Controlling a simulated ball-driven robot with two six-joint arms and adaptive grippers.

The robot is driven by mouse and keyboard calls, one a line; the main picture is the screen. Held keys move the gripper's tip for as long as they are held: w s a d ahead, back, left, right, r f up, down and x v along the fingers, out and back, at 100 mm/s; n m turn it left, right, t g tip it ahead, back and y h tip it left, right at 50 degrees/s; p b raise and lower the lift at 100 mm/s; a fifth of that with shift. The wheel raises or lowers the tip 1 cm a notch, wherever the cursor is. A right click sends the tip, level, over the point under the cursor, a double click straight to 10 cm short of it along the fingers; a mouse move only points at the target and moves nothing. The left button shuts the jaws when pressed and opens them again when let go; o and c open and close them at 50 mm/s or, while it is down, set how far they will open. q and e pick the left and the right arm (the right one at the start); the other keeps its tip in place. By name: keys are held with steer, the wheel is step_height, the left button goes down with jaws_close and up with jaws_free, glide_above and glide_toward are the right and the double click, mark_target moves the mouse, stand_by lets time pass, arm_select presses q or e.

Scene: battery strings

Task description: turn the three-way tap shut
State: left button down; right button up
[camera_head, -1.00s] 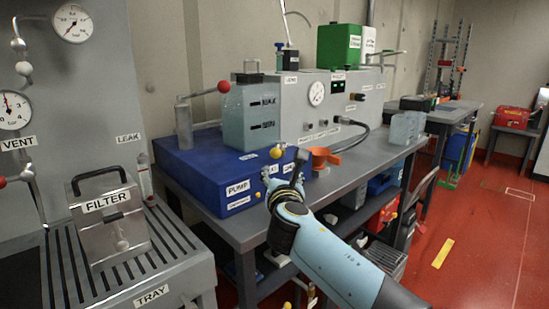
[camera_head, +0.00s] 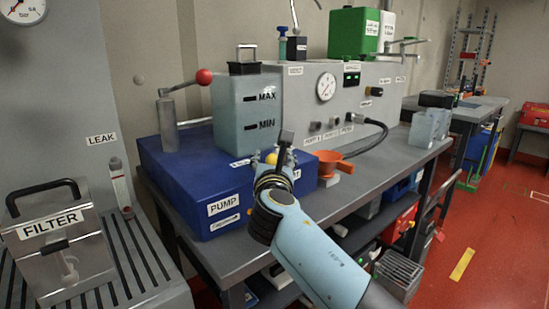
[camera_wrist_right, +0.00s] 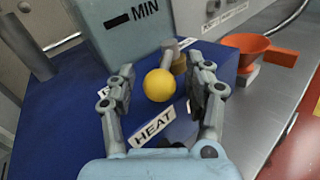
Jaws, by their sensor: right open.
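A yellow ball knob (camera_wrist_right: 159,85) stands in front of a small brass fitting (camera_wrist_right: 180,64) with a grey stem, at the front of the blue pump box (camera_wrist_right: 75,95). It looks like the tap's handle, beside a label reading HEAT (camera_wrist_right: 154,127). My right gripper (camera_wrist_right: 163,74) is open, with one finger on each side of the knob in the right wrist view; I cannot tell whether they touch it. In the head view the right gripper (camera_head: 270,160) is at the box's front right corner, and the yellow knob shows small between its fingers. My left gripper is not in view.
The tank (camera_head: 247,110) marked MAX and MIN stands on the pump box, close behind the knob. An orange funnel (camera_head: 333,160) is just right of my gripper. A red-ended lever (camera_head: 204,77) is at the tank's left. The filter (camera_head: 60,235) stands at lower left.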

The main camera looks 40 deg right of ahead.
steer(key=c, duration=1.1)
steer(key=shift+f, duration=0.1)
